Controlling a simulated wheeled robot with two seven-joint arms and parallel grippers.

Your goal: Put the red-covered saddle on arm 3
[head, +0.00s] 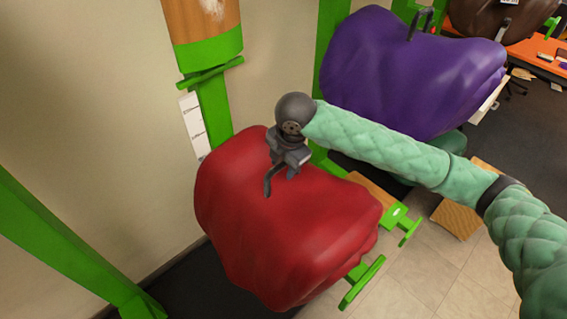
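The red-covered saddle (285,235) fills the middle of the head view, a glossy red cover with a dark handle (268,182) on top. My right gripper (283,172) comes in from the right and is down at this handle. It hides part of the handle, and its fingers are too small and dark to tell whether they are closed on it. A wooden arm with green fittings (205,30) sticks out at the top left, with no saddle on the part that shows. No readable number marks which arm is arm 3. My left gripper is not in view.
A purple-covered saddle (400,75) hangs behind my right arm, and a brown saddle (500,18) is at the top right. Green posts (70,250) stand at the left. Green-ended supports (360,285) show beside the red saddle. A white card (192,125) is by the wall.

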